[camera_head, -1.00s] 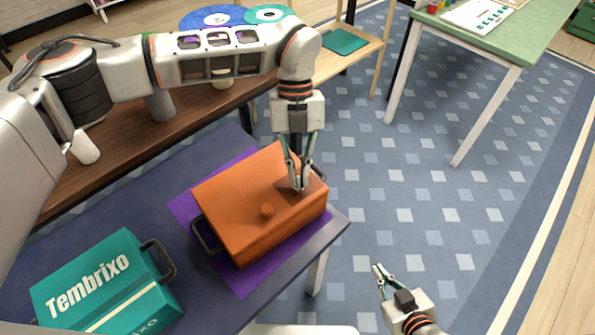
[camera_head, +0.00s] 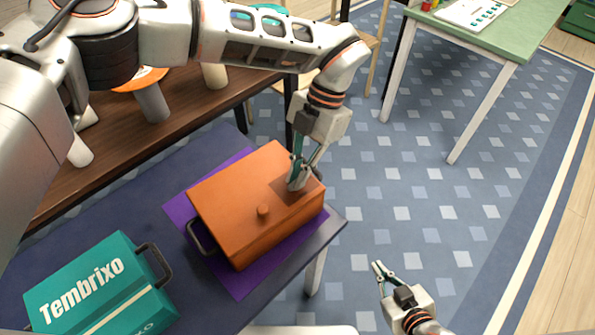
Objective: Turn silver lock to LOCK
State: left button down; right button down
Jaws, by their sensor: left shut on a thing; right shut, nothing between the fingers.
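An orange box (camera_head: 235,205) with a round orange knob (camera_head: 263,211) stands on a purple mat (camera_head: 179,210) on the dark blue table. My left gripper (camera_head: 295,184) points down at the right part of the box's top, over a darker brown patch (camera_head: 312,191). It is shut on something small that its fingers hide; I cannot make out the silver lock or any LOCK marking. My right gripper (camera_head: 382,272) is shut and empty, over the floor to the right of the table.
A teal box marked Tembrixo (camera_head: 95,285) with a dark handle stands at the left of the table (camera_head: 120,205). A brown bench (camera_head: 180,115) runs behind. A green table (camera_head: 490,40) with items stands at the back right. Patterned floor lies open at the right.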

pick_arm(q)
jog(key=shift+m+t, duration=0.3)
jog(key=shift+m, duration=0.4)
jog(key=c, duration=2.2)
grip_release()
jog(key=v, duration=0.7)
jog(key=shift+d+r, duration=0.2)
jog(key=shift+r, duration=0.05)
jog(key=shift+s, duration=0.1)
